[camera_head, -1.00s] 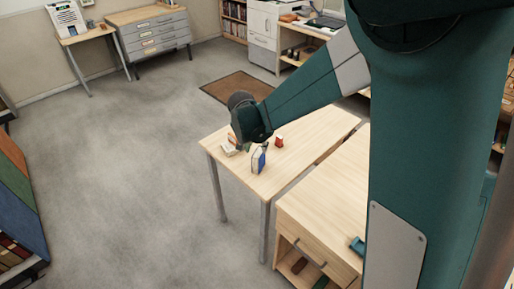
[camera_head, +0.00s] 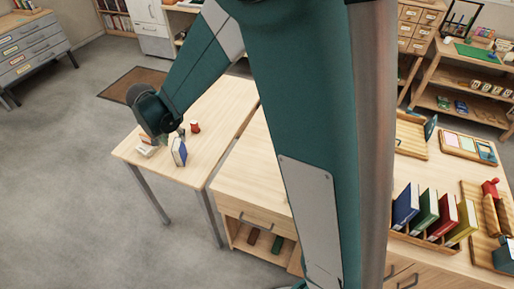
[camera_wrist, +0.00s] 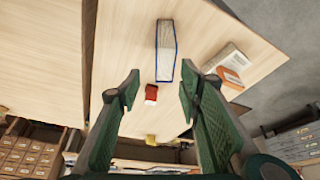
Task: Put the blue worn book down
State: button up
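A blue book (camera_head: 179,152) stands upright on the light wooden table (camera_head: 222,112), near its front edge. In the wrist view the blue book (camera_wrist: 165,48) shows pale page edges between blue covers, beyond my fingertips. My gripper (camera_wrist: 158,88) is open, its two green fingers wide apart with nothing held between them. In the head view my wrist hangs over the table just behind and left of the book, and the fingers are mostly hidden. Whether this book is worn is too small to tell.
A small red object (camera_head: 195,127) stands close to the book; it also shows between the fingertips in the wrist view (camera_wrist: 151,93). Pale and orange books (camera_wrist: 228,62) lie to the right there. A rack at right holds upright books, including another blue one (camera_head: 405,205).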

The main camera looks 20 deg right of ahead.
jog(key=s+d+r+n+t+y, duration=0.1)
jog(key=s+d+r+n, duration=0.1)
jog(key=s+d+r, duration=1.2)
jog(key=s+d+r+n+t, duration=0.1)
jog(key=s+d, duration=0.3)
jog(key=s, duration=0.5)
jog(key=s+d+r+n+t, duration=0.1)
jog(key=s+d, duration=0.4)
jog(key=s, duration=0.5)
jog(key=shift+s+d+r+y, duration=0.2)
jog(key=shift+s+r+y, duration=0.1)
jog(key=shift+r, duration=0.15)
dwell(0.3)
